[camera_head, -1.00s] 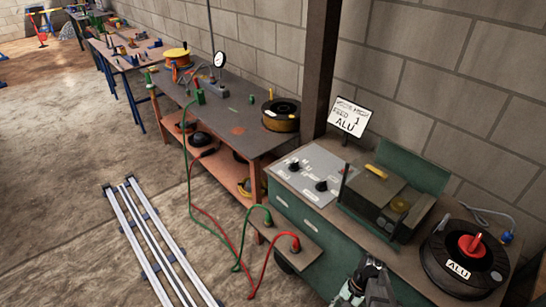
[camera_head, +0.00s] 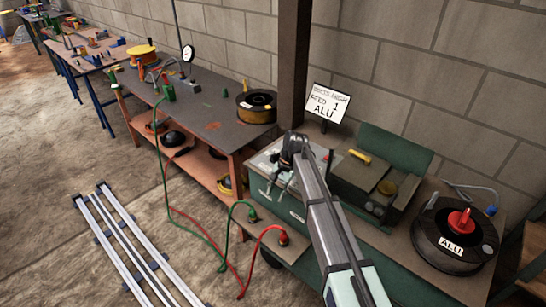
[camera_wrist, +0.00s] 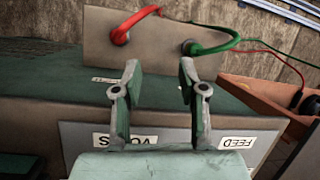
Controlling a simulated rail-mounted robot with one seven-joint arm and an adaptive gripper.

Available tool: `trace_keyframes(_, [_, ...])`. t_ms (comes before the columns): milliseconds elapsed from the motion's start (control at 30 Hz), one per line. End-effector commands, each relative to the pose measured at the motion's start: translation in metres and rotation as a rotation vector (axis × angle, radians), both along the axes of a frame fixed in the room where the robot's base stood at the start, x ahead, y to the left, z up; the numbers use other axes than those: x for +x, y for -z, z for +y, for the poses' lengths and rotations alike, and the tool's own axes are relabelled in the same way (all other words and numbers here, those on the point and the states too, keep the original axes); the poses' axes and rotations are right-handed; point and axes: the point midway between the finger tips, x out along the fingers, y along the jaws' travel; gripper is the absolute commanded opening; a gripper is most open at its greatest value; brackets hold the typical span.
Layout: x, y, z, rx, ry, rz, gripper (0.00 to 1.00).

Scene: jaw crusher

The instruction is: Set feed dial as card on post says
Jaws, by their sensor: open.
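The card (camera_head: 321,108) by the post (camera_head: 294,60) reads "FEED 1" and "ALU", with a smaller top line I cannot read clearly. My gripper (camera_head: 280,178) is over the front part of the grey control panel (camera_head: 259,163) on the green machine. My arm and gripper cover much of the panel, and I cannot make out the feed dial in either current view. In the wrist view my gripper (camera_wrist: 160,78) is open and empty, fingers apart. Upside down there, the FEED label (camera_wrist: 237,142) lies right of the fingers and the VOLTS label (camera_wrist: 125,140) at their base.
Red (camera_head: 270,233) and green (camera_head: 240,205) cables plug into a board in front of the machine. A spool marked ALU (camera_head: 455,235) stands at the right. A workbench (camera_head: 215,125) is left of the post.

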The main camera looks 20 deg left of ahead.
Motion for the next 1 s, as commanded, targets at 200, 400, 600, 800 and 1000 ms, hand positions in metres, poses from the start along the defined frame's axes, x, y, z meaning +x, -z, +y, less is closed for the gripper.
trace_keyframes(200, [0.123,-0.098,0.050,-0.137,0.114,-0.157,0.42])
trace_keyframes(400, [0.177,-0.177,0.068,-0.212,0.211,-0.256,0.42])
trace_keyframes(600, [0.189,-0.202,0.070,-0.239,0.247,-0.288,0.42])
trace_keyframes(800, [0.188,-0.182,0.069,-0.240,0.247,-0.287,0.42])
trace_keyframes(1000, [0.187,-0.146,0.069,-0.239,0.246,-0.286,0.42])
